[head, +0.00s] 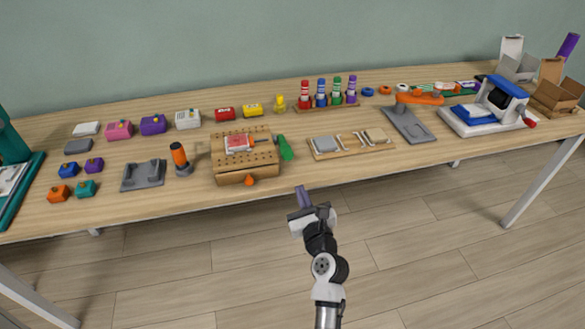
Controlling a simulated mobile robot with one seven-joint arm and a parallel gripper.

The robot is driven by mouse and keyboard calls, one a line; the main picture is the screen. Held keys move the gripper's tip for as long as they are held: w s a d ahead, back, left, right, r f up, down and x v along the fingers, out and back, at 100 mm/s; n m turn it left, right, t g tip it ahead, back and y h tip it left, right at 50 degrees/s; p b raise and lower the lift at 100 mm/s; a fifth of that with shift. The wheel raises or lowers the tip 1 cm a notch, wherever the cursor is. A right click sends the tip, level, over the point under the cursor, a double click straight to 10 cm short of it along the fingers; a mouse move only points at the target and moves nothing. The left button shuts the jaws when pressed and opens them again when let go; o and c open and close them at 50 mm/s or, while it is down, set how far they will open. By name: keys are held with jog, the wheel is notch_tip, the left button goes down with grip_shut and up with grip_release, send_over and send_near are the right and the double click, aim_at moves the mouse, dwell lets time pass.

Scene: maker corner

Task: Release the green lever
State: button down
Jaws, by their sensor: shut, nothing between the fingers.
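The green lever (285,148) appears to be the green handle-like part at the right side of the perforated wooden box (262,177), near the table's front edge. It is small in the picture, so I cannot tell exactly how it is set or what it holds. My gripper (302,190) is in front of the table's front edge, a little below and to the right of the lever in the picture. Its fingers are shut and hold nothing. It looks apart from the lever and from the box.
A red-and-white piece (239,142) lies on the box. An orange-handled tool (180,158) stands to its left. A wooden tray (322,153) with grey and tan pieces lies to the right. Marker rack (328,105) stands behind. Bare tabletop (305,129) shows between rack and tray.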

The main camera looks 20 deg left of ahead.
aim_at(291, 174)
jog(key=shift+w, duration=0.1)
jog(key=p+x, duration=0.1)
jog(key=x, duration=0.8)
jog(key=shift+w+a, duration=0.3)
jog(key=shift+r+p, duration=0.2)
jog(key=shift+p, duration=0.2)
